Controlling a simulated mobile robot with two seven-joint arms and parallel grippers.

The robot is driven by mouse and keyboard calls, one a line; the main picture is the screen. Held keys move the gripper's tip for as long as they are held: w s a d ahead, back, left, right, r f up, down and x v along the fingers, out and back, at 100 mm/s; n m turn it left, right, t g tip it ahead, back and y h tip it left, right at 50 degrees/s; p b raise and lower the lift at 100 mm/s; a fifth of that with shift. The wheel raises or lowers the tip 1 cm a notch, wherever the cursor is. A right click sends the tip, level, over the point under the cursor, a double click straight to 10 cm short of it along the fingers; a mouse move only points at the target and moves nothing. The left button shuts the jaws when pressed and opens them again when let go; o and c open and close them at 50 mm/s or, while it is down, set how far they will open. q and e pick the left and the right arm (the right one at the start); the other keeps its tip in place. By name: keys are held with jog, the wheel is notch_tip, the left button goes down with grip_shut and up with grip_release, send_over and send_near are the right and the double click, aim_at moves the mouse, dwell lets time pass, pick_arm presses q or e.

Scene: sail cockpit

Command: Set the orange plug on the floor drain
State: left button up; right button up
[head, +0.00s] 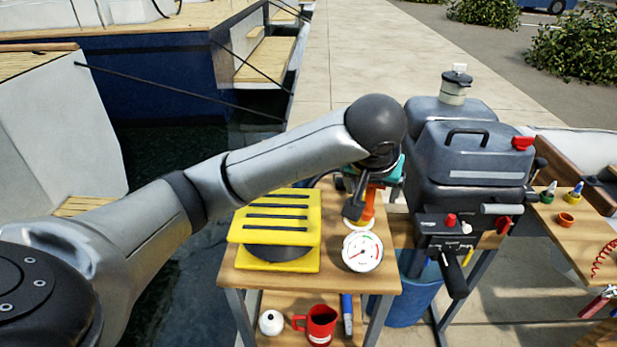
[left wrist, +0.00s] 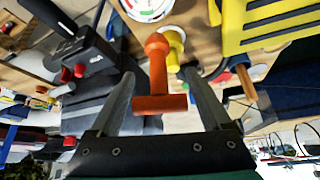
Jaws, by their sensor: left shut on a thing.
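The orange plug (head: 369,204) is in my left gripper (head: 362,208), above the small wooden table. In the left wrist view the plug (left wrist: 158,78) has a round head and a wide crossbar, and it lies between the two fingers. A small pale and yellow round piece (head: 361,224) shows just below the plug; the left wrist view shows it (left wrist: 175,46) beyond the plug's head. I cannot tell whether it is the floor drain, or whether the plug touches it. My right gripper is not in view.
The wooden table (head: 226,273) also bears a yellow slatted block (head: 275,217) and a white dial gauge (head: 362,252). A red mug (head: 320,325) stands on the shelf below. A grey outboard-like machine (head: 475,152) stands close to the right, with a blue bucket (head: 413,299) beneath. Water lies left.

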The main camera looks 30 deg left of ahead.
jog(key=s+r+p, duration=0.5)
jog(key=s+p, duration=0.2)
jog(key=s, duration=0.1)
pick_arm(q)
jog(key=w+a+r+n+y, duration=0.15)
jog(key=a+r, duration=0.25)
jog(key=a, duration=0.5)
jog(key=w+a+r+n+y, duration=0.1)
jog(key=w+a+r+n, duration=0.15)
jog(key=a+r, duration=0.45)
jog(key=shift+m+h, duration=0.25)
jog(key=shift+m, duration=0.05)
jog(key=a+f+b, duration=0.1)
jog(key=f, duration=0.6)
jog(key=f+b, duration=0.2)
jog(key=f, duration=0.5)
jog(key=a+f+b, duration=0.1)
jog(key=f, duration=0.7)
jog(key=shift+a, duration=0.3)
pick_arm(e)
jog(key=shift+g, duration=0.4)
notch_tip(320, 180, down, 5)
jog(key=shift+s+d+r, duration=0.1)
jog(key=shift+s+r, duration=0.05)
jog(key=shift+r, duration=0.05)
pick_arm(q)
jog(key=shift+f, duration=0.15)
jog(key=o, duration=1.2)
